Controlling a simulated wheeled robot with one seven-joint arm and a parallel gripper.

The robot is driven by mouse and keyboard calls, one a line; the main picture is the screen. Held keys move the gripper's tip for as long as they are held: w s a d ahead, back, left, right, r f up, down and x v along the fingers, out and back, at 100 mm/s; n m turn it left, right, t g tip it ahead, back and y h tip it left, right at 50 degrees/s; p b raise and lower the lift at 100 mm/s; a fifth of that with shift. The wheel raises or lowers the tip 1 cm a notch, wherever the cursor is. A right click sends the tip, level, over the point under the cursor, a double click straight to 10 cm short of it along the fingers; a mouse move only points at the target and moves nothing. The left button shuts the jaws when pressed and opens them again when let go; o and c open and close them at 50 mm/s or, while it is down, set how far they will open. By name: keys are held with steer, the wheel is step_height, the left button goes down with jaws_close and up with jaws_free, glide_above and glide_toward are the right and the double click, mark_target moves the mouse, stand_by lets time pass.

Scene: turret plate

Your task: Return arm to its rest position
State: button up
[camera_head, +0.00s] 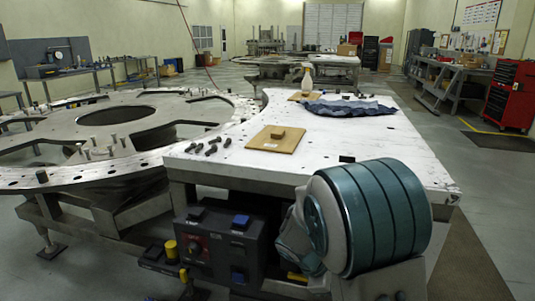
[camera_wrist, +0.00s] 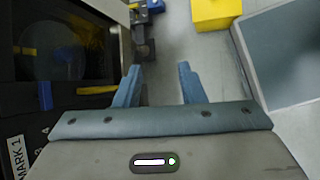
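My gripper (camera_wrist: 159,68) shows in the wrist view with its two blue-grey fingers apart. Nothing is held between them, and grey floor shows in the gap. In the head view a teal banded part of my arm fills the lower right, in front of the table's near edge. I cannot make out the fingers in the head view. The white-topped table (camera_head: 385,150) stands just beyond the arm. The round turret plate (camera_head: 75,125) lies to its left.
On the table are a wooden board (camera_head: 262,145) with a small block, several dark bolts (camera_head: 213,149), a blue cloth (camera_head: 350,107) and a spray bottle (camera_head: 307,80). In the wrist view, a yellow block (camera_wrist: 216,12) lies ahead and a dark panel (camera_wrist: 60,60) is left.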

steer(key=s+a+r+m+t+y+p, duration=0.1)
steer(key=s+r+m+y+p, duration=0.2)
steer(key=r, duration=0.9)
steer(key=s+a+r+m+t+y+p, duration=0.1)
steer(key=s+r+m+y+p, duration=0.3)
steer(key=s+r+m+p, duration=0.4)
steer(key=s+a+r+m, duration=0.1)
steer(key=s+r+m, duration=0.2)
steer(key=s, duration=0.3)
steer(key=shift+s+r, duration=0.2)
steer(key=shift+r, duration=0.25)
